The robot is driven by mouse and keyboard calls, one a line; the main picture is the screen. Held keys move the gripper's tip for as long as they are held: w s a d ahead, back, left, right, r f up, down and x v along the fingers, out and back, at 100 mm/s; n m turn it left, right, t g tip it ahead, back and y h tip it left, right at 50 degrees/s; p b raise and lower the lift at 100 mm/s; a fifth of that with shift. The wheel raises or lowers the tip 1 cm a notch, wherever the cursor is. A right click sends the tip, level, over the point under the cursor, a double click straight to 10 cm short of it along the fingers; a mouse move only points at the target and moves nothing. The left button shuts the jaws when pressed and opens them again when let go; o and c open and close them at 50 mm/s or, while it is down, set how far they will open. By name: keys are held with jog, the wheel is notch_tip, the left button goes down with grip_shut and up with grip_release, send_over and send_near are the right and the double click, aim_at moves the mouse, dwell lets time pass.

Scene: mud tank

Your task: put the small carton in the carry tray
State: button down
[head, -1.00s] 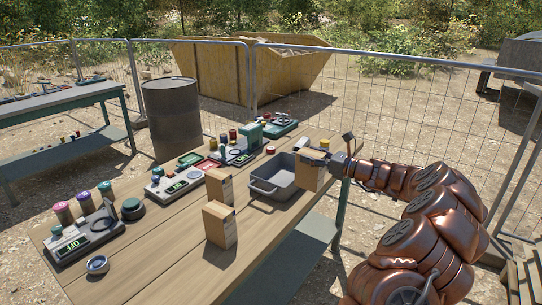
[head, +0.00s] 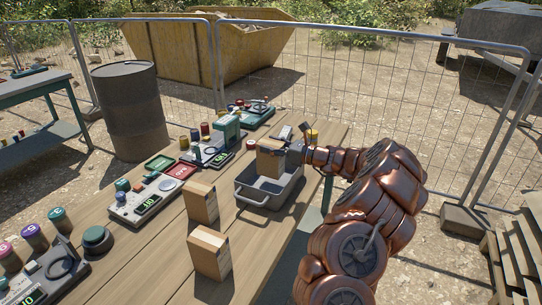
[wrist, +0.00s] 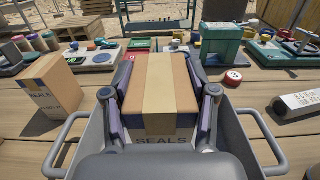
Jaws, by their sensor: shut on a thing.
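My gripper (wrist: 161,100) is shut on a small brown carton (wrist: 160,75) with a tan tape strip and the word SEALS, one finger on each side. In the head view this carton (head: 269,162) is upright at the grey carry tray (head: 262,199), its lower part hidden behind the near wall. The tray has a handle at each end, and its rim (wrist: 92,140) shows around the carton in the wrist view. I cannot tell whether the carton touches the tray floor.
Two similar cartons stand on the wooden table left of the tray, one farther (head: 201,203) and one nearer (head: 210,254). Testers with coloured caps (head: 145,198) line the far side.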

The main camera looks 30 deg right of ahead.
aim_at(272, 156)
jog(key=shift+s+f+p, duration=0.1)
jog(key=shift+f+p, duration=0.35)
jog(key=shift+f, duration=1.75)
jog(key=shift+f, duration=0.1)
jog(key=shift+c, duration=1.6)
grip_release()
jog(key=b+v, duration=0.2)
jog(key=v, duration=1)
